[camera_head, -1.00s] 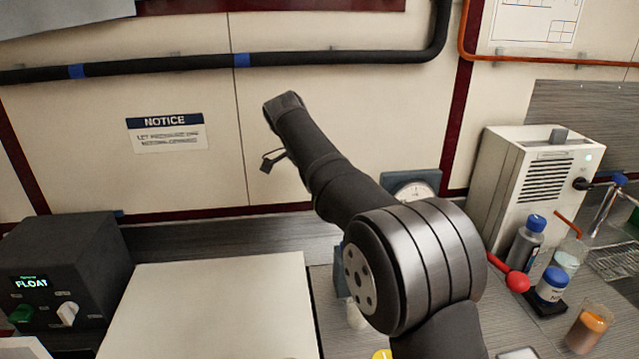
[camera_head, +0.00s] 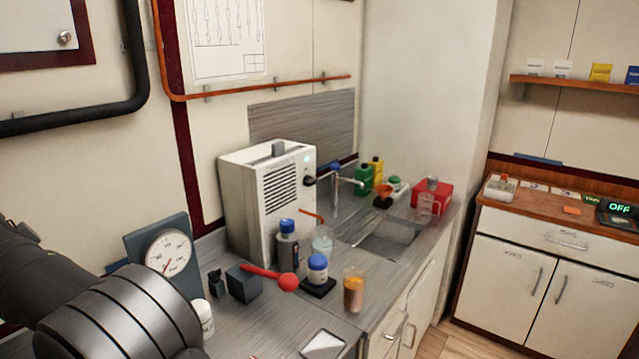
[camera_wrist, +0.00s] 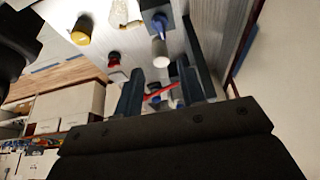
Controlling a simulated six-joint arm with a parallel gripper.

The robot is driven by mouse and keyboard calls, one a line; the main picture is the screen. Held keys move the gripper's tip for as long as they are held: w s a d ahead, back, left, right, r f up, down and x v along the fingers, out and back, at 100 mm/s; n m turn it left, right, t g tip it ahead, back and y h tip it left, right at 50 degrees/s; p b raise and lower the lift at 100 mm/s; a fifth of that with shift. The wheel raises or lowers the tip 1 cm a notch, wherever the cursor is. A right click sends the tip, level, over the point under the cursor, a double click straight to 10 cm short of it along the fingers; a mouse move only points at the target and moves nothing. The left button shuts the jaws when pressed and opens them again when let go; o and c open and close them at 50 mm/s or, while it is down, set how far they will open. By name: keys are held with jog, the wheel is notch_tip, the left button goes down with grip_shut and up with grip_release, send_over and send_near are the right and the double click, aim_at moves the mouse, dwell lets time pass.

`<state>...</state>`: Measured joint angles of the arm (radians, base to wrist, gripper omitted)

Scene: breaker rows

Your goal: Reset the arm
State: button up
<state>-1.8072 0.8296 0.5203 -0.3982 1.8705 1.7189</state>
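My gripper (camera_wrist: 163,88) shows in the wrist view, with two dark fingers spread apart and nothing visibly held between them. A red-handled thing (camera_wrist: 160,90) shows in the gap, some way beyond the fingers. In the head view, part of my arm (camera_head: 118,318) fills the lower left, in front of the counter and beside a dial gauge (camera_head: 168,252). My gripper is outside the head view.
The grey counter (camera_head: 255,322) holds a white vented machine (camera_head: 262,200), a red-knobbed lever (camera_head: 287,281), blue-capped bottles (camera_head: 288,245) and an orange-filled glass (camera_head: 354,290). A sink (camera_head: 385,238) lies behind them. A cabinet (camera_head: 560,270) with an "OFF" display stands right.

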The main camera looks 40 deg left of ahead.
jog(key=shift+f, duration=0.1)
jog(key=x, duration=1.7)
jog(key=shift+w+f, duration=0.1)
jog(key=shift+d+f, duration=0.1)
jog(key=shift+d+n+y, duration=0.1)
jog(key=shift+n+y, duration=0.2)
jog(key=shift+n, duration=0.7)
jog(key=n+y, duration=0.1)
jog(key=n, duration=0.2)
jog(key=n+g+y, duration=0.1)
jog(key=n, duration=0.1)
jog(key=shift+w+d+n, duration=0.15)
jog(key=shift+d+n, duration=0.05)
jog(key=shift+n, duration=0.2)
dwell(0.8)
jog(key=shift+o, duration=0.5)
